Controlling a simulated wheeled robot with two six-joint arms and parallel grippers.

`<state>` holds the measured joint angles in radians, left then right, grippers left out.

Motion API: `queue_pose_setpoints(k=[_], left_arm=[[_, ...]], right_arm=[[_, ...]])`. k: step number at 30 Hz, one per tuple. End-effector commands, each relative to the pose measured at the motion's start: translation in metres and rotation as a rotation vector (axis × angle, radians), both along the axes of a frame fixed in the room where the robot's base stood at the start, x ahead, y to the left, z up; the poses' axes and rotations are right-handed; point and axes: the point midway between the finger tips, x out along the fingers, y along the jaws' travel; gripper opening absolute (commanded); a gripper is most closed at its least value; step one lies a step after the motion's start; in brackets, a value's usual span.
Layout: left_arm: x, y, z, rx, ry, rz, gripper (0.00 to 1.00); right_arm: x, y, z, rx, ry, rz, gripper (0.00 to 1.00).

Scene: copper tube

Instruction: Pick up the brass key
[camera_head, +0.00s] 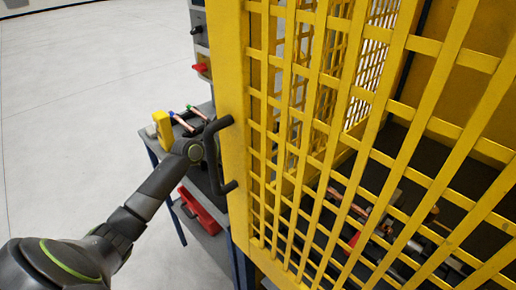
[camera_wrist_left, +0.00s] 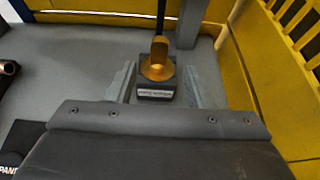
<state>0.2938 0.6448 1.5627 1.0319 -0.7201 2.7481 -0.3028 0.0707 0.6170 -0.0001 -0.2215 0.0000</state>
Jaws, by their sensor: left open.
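The brass key (camera_wrist_left: 158,60) is in the left wrist view, gold-coloured, upright on a small dark grey block (camera_wrist_left: 156,92) with a label. My left gripper (camera_wrist_left: 159,74) is open, with one finger on each side of the key and block. There is a visible gap on both sides, and the jaws hold nothing. In the head view my left arm reaches to the dark handle of the yellow cage door, and its fingers are hidden there. I cannot make out the key in the head view. My right gripper is not in view.
The yellow mesh cage door (camera_head: 232,120) with a dark handle (camera_head: 211,160) stands right beside my left wrist. Behind is a workbench with copper tubes (camera_head: 181,121), a yellow object (camera_head: 163,130) and a red toolbox (camera_head: 199,211) below. The floor at left is clear.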

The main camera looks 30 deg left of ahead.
Motion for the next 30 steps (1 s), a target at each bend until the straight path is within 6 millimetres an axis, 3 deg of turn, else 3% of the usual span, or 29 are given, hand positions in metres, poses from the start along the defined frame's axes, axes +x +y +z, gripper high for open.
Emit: queue_pose_setpoints(k=[5,11,21,30], left_arm=[[0.018,-0.006,-0.007,-0.002,0.0,0.001,0.47],[0.026,-0.009,-0.01,-0.002,0.0,0.001,0.47],[0.06,-0.02,-0.024,-0.002,0.0,0.001,0.47],[0.068,-0.022,-0.028,0.0,-0.001,0.001,0.47]], right_arm=[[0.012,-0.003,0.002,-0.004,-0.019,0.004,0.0],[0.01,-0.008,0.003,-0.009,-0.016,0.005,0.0],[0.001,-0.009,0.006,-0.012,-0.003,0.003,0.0],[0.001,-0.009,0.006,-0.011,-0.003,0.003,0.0]])
